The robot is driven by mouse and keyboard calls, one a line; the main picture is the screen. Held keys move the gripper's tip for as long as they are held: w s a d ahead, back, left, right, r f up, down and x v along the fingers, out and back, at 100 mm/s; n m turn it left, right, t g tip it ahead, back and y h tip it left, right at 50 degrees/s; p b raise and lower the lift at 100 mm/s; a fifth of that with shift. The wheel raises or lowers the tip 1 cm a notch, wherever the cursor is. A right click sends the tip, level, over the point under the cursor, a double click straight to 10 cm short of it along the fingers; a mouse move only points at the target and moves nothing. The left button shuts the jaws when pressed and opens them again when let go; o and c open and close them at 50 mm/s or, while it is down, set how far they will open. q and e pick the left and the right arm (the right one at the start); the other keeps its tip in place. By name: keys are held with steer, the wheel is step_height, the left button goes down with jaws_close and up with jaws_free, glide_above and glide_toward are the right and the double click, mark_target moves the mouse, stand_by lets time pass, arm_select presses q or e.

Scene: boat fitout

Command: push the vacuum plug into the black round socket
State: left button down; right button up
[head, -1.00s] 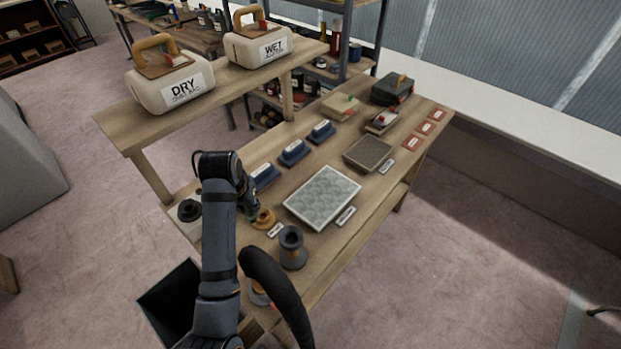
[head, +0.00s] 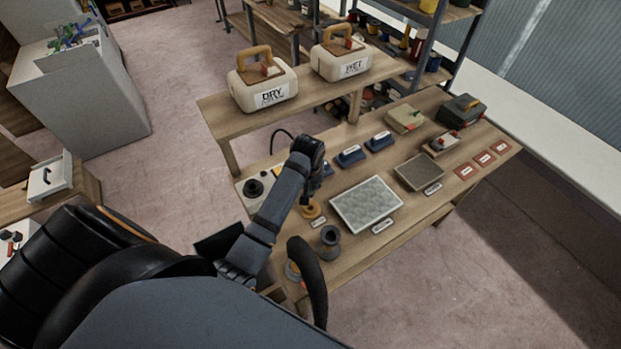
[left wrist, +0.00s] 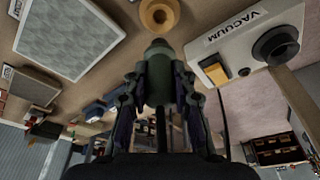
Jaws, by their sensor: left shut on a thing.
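The vacuum plug (left wrist: 158,78) is dark grey-green with a rounded tip. My left gripper (left wrist: 159,85) is shut on it, with a finger on each side, and the tip sticks out beyond the fingers. The black round socket (left wrist: 275,45) is at the upper right of the left wrist view, on a pale box labelled VACUUM (left wrist: 238,48). The plug is clear of it. In the head view the socket (head: 253,188) is at the bench's left end. My left gripper (head: 312,187) is to its right, above the bench; the plug is hard to make out there. My right gripper is not in view.
A yellow ring-shaped piece (head: 311,210) lies below the gripper, and a grey spool (head: 330,240) stands nearer. A pale textured panel (head: 366,203) and blue blocks (head: 350,156) are to the right. A raised shelf (head: 310,105) holds the DRY and WET containers.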

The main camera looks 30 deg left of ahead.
mark_target(310, 191)
arm_select(q)
steer(key=shift+f, duration=2.5)
steer(key=shift+f+b, duration=0.9)
steer(key=shift+f, duration=1.15)
steer(key=c, duration=1)
jaws_free()
